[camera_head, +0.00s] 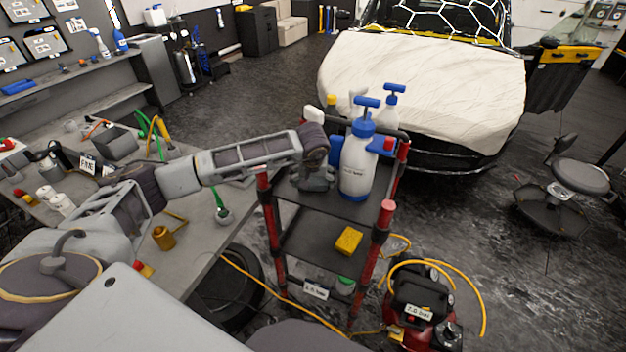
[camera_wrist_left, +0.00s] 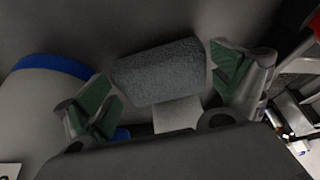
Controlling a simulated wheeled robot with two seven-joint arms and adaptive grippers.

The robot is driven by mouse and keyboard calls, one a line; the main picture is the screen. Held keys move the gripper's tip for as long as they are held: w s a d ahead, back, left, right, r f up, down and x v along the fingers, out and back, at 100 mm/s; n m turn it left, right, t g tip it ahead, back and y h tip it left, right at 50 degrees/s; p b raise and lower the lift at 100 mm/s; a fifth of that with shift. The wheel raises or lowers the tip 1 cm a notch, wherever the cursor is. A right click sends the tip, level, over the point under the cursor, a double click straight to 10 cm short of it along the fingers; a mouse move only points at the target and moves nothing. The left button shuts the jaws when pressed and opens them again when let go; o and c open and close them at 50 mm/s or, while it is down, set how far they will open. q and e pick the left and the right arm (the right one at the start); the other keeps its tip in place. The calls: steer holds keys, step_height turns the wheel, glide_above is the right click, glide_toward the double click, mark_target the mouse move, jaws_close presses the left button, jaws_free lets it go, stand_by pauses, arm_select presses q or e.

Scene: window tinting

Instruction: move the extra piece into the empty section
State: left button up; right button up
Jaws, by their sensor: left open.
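My left gripper (camera_head: 316,180) is over the top shelf of a red-framed cart (camera_head: 300,235), just left of a large white and blue spray bottle (camera_head: 357,165). In the left wrist view my left gripper (camera_wrist_left: 163,88) is open, with its green finger pads apart. A dark grey textured block (camera_wrist_left: 158,70) with a lighter grey lower part (camera_wrist_left: 177,115) lies between the fingers; I cannot tell whether they touch it. A yellow sponge (camera_head: 348,240) lies on the cart's lower shelf. I cannot tell which thing is the extra piece or which section is empty. My right gripper is out of view.
A second white and blue bottle (camera_head: 389,107) stands behind the large one. A cluttered grey workbench (camera_head: 200,240) is at left. A red compressor (camera_head: 420,310) with yellow hose is right of the cart. A covered car (camera_head: 425,85) and a stool (camera_head: 580,177) stand beyond.

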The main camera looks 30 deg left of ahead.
arm_select(q)
steer(key=shift+f, duration=0.2)
stand_by(0.3)
steer(key=c, duration=0.8)
